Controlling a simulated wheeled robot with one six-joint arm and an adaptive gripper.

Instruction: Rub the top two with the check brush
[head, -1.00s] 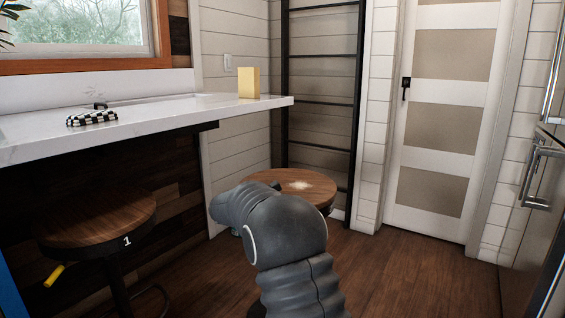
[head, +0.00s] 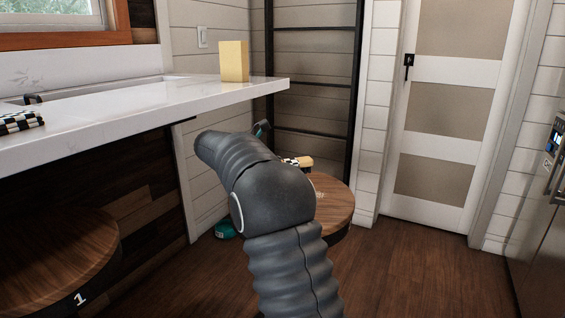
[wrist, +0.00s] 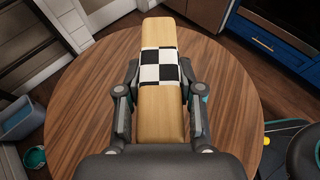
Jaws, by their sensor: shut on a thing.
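The check brush (wrist: 161,65) is a pale wooden block with a black-and-white checked band. My gripper (wrist: 160,90) is shut on it across the band. The brush also shows in the head view (head: 300,162), partly behind my arm. It is over the round wooden stool top (wrist: 85,105) at the back, which the head view (head: 336,206) shows partly hidden by my arm. I cannot tell whether the brush touches the wood. A little of a pale mark shows on this top beside my arm; the rest is hidden. No number shows on this stool.
Another round stool (head: 50,240), marked 1, stands at the lower left. The white counter (head: 150,112) holds a yellow block (head: 234,62) and a checked item (head: 20,122). A teal container (wrist: 34,158) is on the floor. Open floor lies right, before the door (head: 447,125).

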